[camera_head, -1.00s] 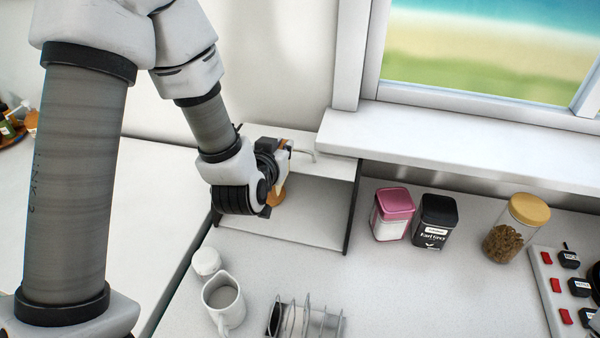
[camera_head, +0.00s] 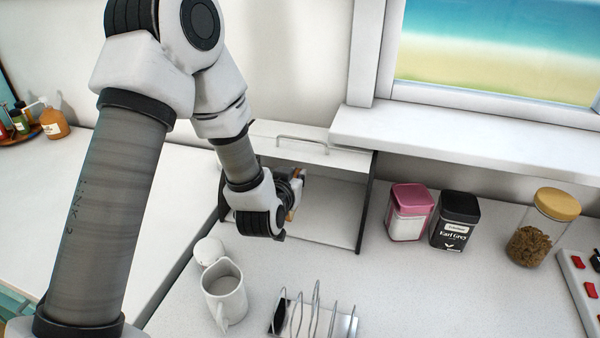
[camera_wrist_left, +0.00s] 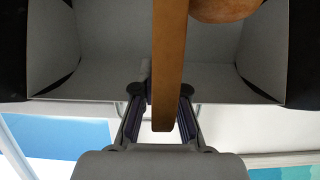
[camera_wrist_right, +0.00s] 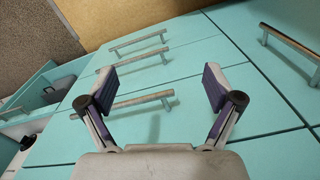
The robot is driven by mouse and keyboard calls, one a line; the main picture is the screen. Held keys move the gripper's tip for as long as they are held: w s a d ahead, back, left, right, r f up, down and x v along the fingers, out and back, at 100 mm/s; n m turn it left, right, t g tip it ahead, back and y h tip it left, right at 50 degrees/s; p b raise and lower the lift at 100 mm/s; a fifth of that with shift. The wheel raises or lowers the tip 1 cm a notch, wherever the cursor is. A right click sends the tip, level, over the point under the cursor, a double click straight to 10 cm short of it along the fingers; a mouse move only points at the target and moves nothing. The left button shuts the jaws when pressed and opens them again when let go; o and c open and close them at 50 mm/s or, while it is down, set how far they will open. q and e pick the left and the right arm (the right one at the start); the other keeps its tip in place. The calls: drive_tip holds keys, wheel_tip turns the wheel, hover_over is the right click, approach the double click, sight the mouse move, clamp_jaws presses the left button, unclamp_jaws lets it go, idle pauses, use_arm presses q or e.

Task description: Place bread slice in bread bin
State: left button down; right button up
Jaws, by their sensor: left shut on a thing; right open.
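The bread bin (camera_head: 334,212) is a white box with dark sides on the counter, open at the front, its handled lid panel (camera_head: 272,136) raised on top. My left gripper (camera_wrist_left: 161,92) is shut on the bread slice (camera_wrist_left: 168,55), a brown strip seen edge-on in the left wrist view. In the head view a small part of the slice (camera_head: 295,209) shows beside the gripper, at the bin's opening; my wrist hides the rest. The left wrist view looks into the bin, with its pale walls around the slice. My right gripper (camera_wrist_right: 160,86) is open and empty.
A round tan item (camera_wrist_left: 224,8) shows behind the slice. A white mug (camera_head: 224,296) and a toast rack (camera_head: 315,318) stand in front of the bin. Pink and black tins (camera_head: 458,222) and a jar (camera_head: 540,230) stand right. Teal drawers with handles (camera_wrist_right: 138,40) face my right gripper.

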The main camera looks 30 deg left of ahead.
use_arm(q)
drive_tip(key=x, duration=0.2)
drive_tip(key=b+x, duration=0.1)
drive_tip(key=x, duration=0.1)
drive_tip(key=shift+s+f, duration=0.1)
drive_tip(key=shift+f, duration=0.15)
drive_tip(key=shift+r, duration=0.2)
drive_tip(key=shift+f, duration=0.15)
drive_tip(key=c, duration=1.2)
unclamp_jaws()
